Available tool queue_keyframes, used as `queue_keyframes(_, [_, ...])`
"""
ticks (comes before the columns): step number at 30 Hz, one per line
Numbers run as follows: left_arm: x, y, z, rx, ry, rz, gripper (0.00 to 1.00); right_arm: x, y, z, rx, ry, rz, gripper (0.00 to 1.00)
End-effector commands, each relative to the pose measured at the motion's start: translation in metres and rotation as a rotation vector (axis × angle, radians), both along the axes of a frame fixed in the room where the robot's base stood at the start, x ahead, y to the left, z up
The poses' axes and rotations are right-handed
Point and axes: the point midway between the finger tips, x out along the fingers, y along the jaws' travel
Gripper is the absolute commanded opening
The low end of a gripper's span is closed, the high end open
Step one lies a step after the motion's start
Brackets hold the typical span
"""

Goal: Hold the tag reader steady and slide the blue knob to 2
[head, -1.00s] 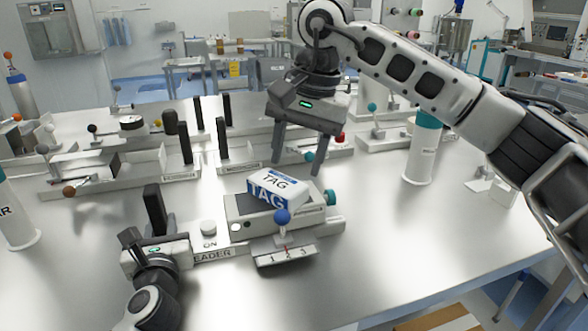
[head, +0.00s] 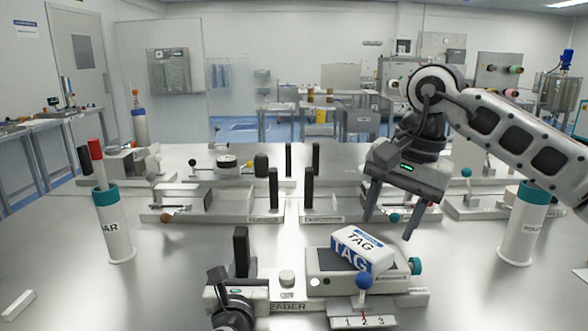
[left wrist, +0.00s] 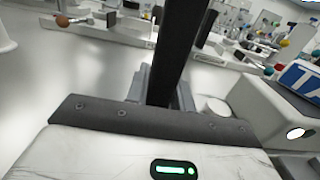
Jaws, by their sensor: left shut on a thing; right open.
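The tag reader (head: 325,287) is a grey box on a base plate, with a white and blue TAG block (head: 349,255) on top. It also shows at the right of the left wrist view (left wrist: 262,112). Its blue knob (head: 364,281) stands on a stem above a scale plate (head: 345,323) marked 1, 2, 3; I cannot tell the exact setting. My left gripper (head: 240,276) is shut on the black upright post (head: 241,247) at the base's left end. My right gripper (head: 389,227) is open and empty, fingers down, above and behind the knob.
A white button (head: 287,278) sits between post and reader. Similar stations with black posts (head: 308,188) stand behind. White cylinders with teal tops stand at left (head: 117,230) and right (head: 519,235).

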Motion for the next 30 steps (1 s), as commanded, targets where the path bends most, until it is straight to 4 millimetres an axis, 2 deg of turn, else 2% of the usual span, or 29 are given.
queue_keyframes(1, [-0.001,0.000,-0.008,0.001,0.016,0.002,0.00,0.000,0.000,0.000,0.000,0.000,0.000,0.50])
queue_keyframes(7, [-0.001,0.001,-0.007,0.001,0.015,0.002,0.00,0.000,0.000,0.000,0.000,0.000,0.000,0.50])
queue_keyframes(8, [-0.001,0.001,-0.007,0.002,0.015,0.002,0.32,0.000,0.000,0.000,0.000,0.000,0.000,0.50])
queue_keyframes(9, [-0.001,0.001,-0.007,0.002,0.014,0.002,0.43,0.000,0.000,0.000,0.000,0.000,0.000,0.50])
queue_keyframes(10, [-0.001,0.001,-0.006,0.002,0.012,0.002,0.49,0.000,0.000,0.000,0.000,0.000,0.000,0.50])
queue_keyframes(20, [-0.003,0.000,-0.002,0.000,0.005,0.001,0.49,0.000,0.000,0.000,0.000,0.000,0.000,0.50])
queue_keyframes(23, [-0.014,0.000,-0.003,0.000,0.006,0.000,0.49,0.000,0.000,0.000,0.000,0.000,0.000,0.50])
queue_keyframes(30, [-0.064,0.000,-0.004,-0.001,0.008,0.000,0.49,0.000,0.000,0.000,0.000,0.000,0.000,0.50])
